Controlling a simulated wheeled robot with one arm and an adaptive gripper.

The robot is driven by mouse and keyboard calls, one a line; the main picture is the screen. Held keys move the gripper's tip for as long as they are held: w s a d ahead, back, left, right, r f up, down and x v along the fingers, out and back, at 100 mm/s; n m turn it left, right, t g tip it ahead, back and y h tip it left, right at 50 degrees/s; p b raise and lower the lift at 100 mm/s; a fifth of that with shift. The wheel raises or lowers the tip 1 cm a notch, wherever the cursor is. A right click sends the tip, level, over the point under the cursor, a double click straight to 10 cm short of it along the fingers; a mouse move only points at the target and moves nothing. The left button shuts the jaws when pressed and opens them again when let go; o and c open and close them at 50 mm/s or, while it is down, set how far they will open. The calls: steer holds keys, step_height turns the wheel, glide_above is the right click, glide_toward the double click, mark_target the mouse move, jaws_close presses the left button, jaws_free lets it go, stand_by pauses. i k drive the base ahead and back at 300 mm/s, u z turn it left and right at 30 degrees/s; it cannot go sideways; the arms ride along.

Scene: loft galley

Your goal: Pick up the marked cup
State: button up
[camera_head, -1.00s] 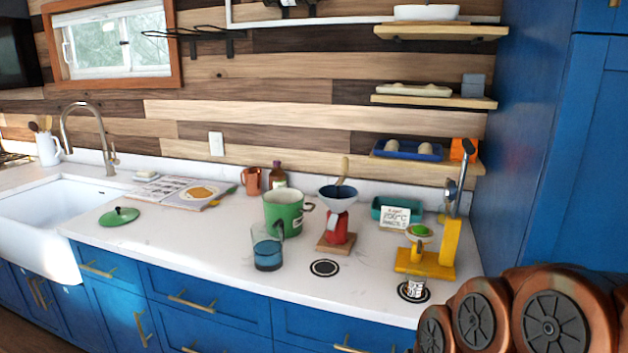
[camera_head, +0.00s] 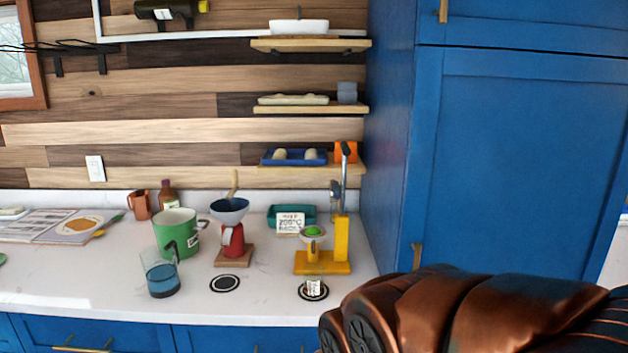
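A small white cup-like item with dark print (camera_head: 314,288) stands on a black ring mark (camera_head: 303,294) near the counter's front edge, in front of the yellow press. It is too small to read the print. A clear glass with blue lower part (camera_head: 162,281) stands further left, in front of a green pot (camera_head: 178,236). A copper mug (camera_head: 139,205) stands at the back left. My copper-coloured arm fills the lower right, right of the small printed item. My gripper is not in view.
A second black ring mark (camera_head: 225,283) lies bare on the counter (camera_head: 100,285). A red stand with a blue funnel (camera_head: 229,210), a yellow lever press (camera_head: 341,240) and a teal tray (camera_head: 274,215) stand behind. A tall blue cabinet (camera_head: 500,150) bounds the right side.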

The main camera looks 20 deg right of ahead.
mark_target(313, 273)
steer(key=u, duration=1.3)
steer(key=k, duration=0.75)
steer(key=z, duration=1.65)
steer(key=i, duration=0.5)
steer(key=u, duration=0.05)
